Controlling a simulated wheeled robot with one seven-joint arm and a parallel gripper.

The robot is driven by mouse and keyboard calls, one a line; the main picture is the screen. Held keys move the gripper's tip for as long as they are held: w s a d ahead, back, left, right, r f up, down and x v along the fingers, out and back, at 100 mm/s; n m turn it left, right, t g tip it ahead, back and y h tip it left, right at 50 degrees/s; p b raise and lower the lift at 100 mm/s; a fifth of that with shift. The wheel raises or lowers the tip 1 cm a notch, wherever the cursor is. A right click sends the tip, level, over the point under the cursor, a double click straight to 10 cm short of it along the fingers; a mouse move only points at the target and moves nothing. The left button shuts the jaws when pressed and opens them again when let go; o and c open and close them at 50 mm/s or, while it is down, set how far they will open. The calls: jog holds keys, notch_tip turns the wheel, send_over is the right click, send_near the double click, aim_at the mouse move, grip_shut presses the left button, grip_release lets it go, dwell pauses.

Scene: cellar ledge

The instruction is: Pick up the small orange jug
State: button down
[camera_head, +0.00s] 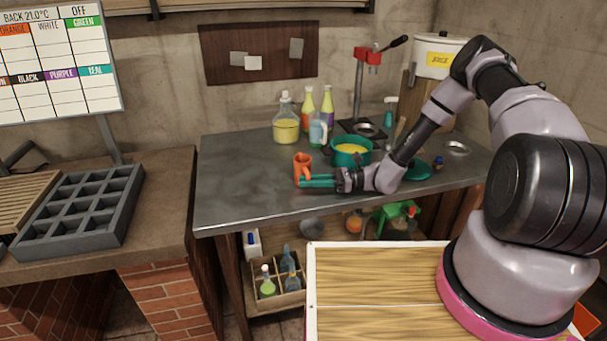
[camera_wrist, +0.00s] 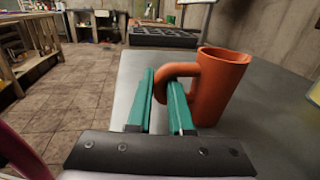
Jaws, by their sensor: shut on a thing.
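The small orange jug (camera_head: 302,162) is upright at the left part of the grey metal worktop (camera_head: 245,200). In the wrist view the jug (camera_wrist: 218,88) is right of my fingers, with its loop handle toward them. My gripper (camera_head: 305,181) comes in from the right with its teal fingers level. In the wrist view my gripper (camera_wrist: 163,95) is shut on the jug's handle, with the handle's outer bar between the fingers. The fingers hide the jug's lower part in the head view, so I cannot tell whether its base touches the worktop.
A teal pot (camera_head: 351,158) with yellow contents stands right of the jug, near my arm. Several bottles and a yellow-filled flask (camera_head: 286,126) stand behind. A red press (camera_head: 368,56) is at the back. The worktop's front left is clear.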

jog(key=shift+r, duration=0.15)
dwell(0.5)
jog(key=shift+r, duration=4.85)
jog(key=w+d+r+m+t+h, duration=0.1)
jog(key=w+d+m+t, duration=0.1)
jog(key=d+m+t, duration=0.4)
jog(key=d+t, duration=0.3)
jog(key=d, duration=0.2)
jog(key=shift+h, duration=0.3)
jog(key=shift+w+r, duration=0.1)
jog(key=shift+r, duration=0.05)
